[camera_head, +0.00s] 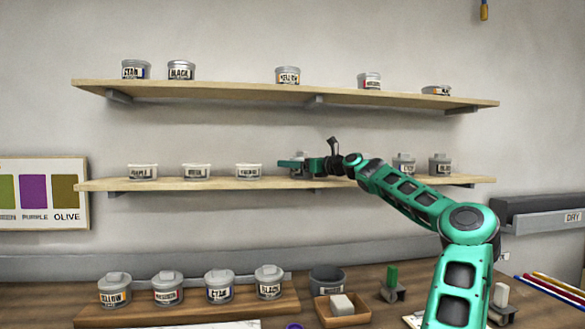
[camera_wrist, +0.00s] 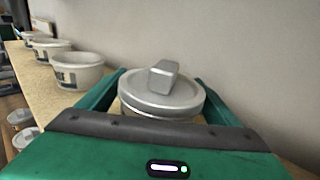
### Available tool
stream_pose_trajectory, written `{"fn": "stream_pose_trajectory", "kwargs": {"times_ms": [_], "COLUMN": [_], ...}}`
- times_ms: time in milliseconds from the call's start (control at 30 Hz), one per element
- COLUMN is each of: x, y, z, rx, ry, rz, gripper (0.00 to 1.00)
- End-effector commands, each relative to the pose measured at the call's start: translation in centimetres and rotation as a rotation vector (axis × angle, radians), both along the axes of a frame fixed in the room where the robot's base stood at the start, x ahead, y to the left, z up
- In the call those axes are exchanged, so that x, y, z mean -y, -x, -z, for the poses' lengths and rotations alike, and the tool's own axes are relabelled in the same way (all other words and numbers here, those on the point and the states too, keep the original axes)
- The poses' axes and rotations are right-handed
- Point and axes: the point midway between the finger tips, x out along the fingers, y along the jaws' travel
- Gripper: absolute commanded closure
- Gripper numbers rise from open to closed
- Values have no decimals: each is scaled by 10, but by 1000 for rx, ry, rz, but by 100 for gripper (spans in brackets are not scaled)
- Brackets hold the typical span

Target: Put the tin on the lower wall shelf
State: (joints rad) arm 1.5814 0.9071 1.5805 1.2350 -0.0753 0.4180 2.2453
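The tin is a round grey metal tin (camera_wrist: 160,99) with a flat lid and a blocky knob on top. It stands upright between the two teal fingers of my gripper in the wrist view, with a finger close against each side. My gripper (camera_head: 291,164) is at the lower wall shelf (camera_head: 110,185), near its middle, and appears shut on the tin. In the head view the fingers mostly hide the tin. Whether its base touches the shelf board cannot be told.
White tubs (camera_head: 196,171) stand left of my gripper on the lower shelf; grey tins (camera_head: 440,165) stand right, partly behind my arm. The upper shelf (camera_head: 220,90) holds several tins.

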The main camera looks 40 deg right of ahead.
Motion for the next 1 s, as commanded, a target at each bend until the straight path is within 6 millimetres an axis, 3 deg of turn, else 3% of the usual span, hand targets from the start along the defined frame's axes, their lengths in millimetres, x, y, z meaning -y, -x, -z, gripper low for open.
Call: {"fn": "stream_pose_trajectory", "kwargs": {"times_ms": [267,800,1000], "x": [1,9,11], "y": [7,91,112], "z": [-2,-2,-2], "rx": [0,1,0], "ry": [0,0,0], "rz": [0,1,-1], "gripper": [15,15,15]}}
